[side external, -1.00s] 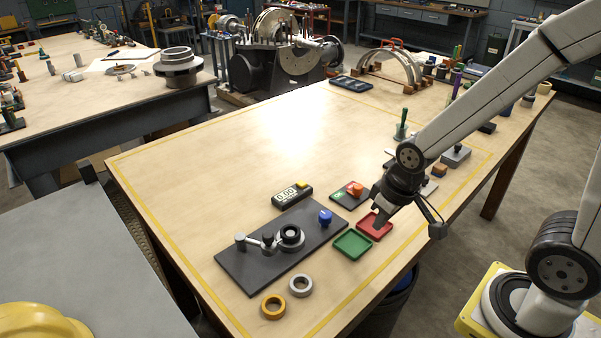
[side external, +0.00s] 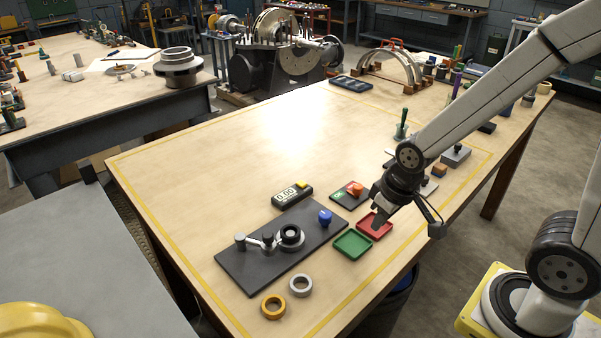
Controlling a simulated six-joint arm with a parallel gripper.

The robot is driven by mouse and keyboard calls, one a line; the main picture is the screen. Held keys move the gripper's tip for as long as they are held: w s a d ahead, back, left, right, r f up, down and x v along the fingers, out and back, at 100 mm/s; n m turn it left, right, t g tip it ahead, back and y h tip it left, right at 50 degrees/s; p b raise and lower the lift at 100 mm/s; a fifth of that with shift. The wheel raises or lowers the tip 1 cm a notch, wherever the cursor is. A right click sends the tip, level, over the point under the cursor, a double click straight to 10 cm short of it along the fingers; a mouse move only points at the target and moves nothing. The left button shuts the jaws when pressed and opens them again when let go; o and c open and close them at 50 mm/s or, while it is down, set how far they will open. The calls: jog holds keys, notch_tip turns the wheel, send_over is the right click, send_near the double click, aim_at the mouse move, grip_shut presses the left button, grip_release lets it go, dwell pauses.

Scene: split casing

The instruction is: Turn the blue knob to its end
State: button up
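The blue knob (side external: 325,217) stands upright near the right end of a dark fixture plate (side external: 248,268) on the wooden table. I see nothing held.
A green tray (side external: 352,244) lies beside the red tray (side external: 374,228). A gauge reading 0.60 (side external: 292,195) and a pad with an orange knob (side external: 354,189) lie behind the plate. Two rings (side external: 273,307) lie in front. The table's middle is clear.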

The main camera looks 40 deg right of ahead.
jog(key=o, duration=0.7)
jog(key=shift+w, duration=0.2)
jog(key=shift+o, duration=0.6)
jog(key=shift+w+r+n, duration=0.1)
jog(key=shift+w+n, duration=0.2)
jog(key=shift+n, duration=0.2)
jog(key=n+g, duration=0.3)
jog(key=n, duration=1.2)
send_over(325, 214)
jog(key=shift+r, duration=0.15)
jog(key=shift+f, duration=3.9)
grip_shut()
